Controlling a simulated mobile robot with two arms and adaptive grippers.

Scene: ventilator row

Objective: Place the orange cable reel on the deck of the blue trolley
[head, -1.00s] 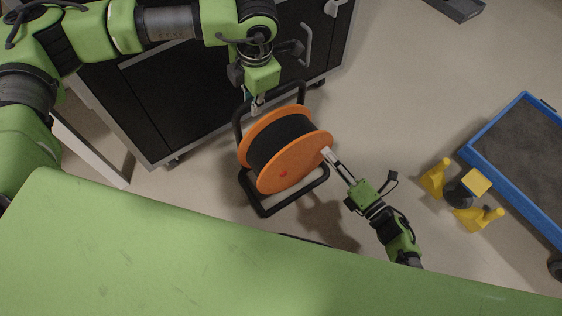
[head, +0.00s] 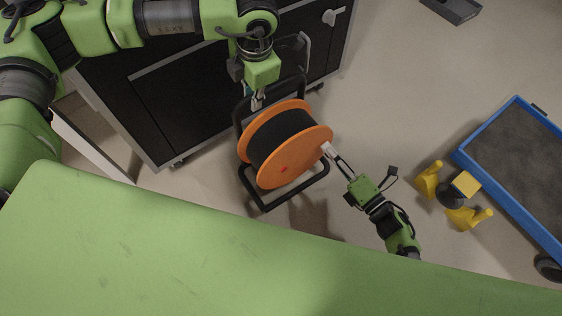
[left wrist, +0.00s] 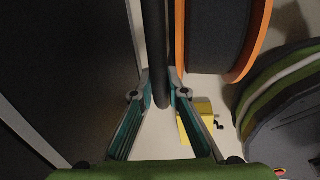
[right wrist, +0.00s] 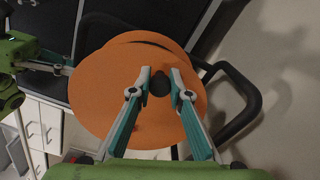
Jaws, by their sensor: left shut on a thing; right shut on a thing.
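The orange cable reel (head: 298,165) has a dark drum and a black tubular frame (head: 254,192). It is between my two grippers in the head view. My left gripper (head: 257,103) is shut on the frame's bar, which runs between its fingers in the left wrist view (left wrist: 161,90). My right gripper (head: 328,151) is shut on a small black knob at the middle of the orange disc, seen in the right wrist view (right wrist: 160,83). The blue trolley (head: 508,207) stands at the right, apart from the reel. Its dark grey deck (head: 520,150) looks empty where visible.
A black cabinet (head: 185,100) on castors stands close behind the reel. Yellow pieces (head: 466,184) around a dark cylinder are beside the trolley's near edge. A grey tray (head: 452,8) lies at the top. Floor between reel and trolley is mostly clear.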

